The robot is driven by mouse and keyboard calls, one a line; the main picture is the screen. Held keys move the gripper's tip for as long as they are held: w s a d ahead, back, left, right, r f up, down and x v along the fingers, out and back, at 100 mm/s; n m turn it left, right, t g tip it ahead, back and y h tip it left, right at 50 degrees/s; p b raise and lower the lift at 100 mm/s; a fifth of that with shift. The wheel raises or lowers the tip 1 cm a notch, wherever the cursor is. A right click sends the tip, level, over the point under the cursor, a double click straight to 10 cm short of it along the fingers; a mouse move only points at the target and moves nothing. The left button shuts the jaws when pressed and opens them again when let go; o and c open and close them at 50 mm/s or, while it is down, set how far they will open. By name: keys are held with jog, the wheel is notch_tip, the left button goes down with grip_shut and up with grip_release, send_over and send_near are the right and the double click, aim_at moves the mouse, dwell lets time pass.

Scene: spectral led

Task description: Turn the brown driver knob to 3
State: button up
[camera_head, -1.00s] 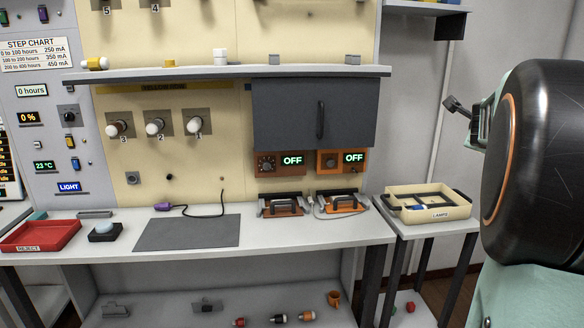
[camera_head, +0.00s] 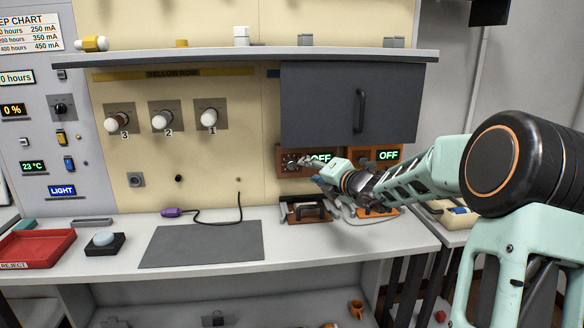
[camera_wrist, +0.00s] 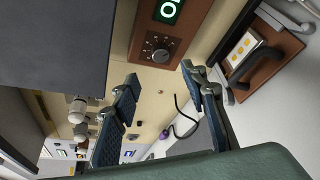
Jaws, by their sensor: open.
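The brown driver box (camera_head: 283,168) is on the wall under the dark cabinet, its OFF display partly covered by my gripper. Its dark round knob, ringed with dial marks, shows clearly in the wrist view (camera_wrist: 161,56). The knob's setting is too small to read. My gripper (camera_head: 308,163) is in front of this box in the head view. In the wrist view my gripper (camera_wrist: 160,78) has its two fingers wide apart and nothing between them. The knob appears beyond the fingertips, roughly centred in the gap, and does not look touched.
The dark cabinet (camera_head: 325,105) hangs just above the driver. An orange driver box (camera_head: 388,166), also showing OFF, is to the right, behind my arm. Holders with handles (camera_head: 305,210) stand on the bench below. A grey mat (camera_head: 200,245) lies clear to the left.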

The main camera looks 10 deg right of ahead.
aim_at(293, 166)
jog(key=x, duration=1)
jog(key=shift+w+a+b, duration=0.1)
jog(key=shift+w+b, duration=0.1)
jog(key=shift+b, duration=0.1)
jog(key=shift+c, duration=0.5)
grip_shut()
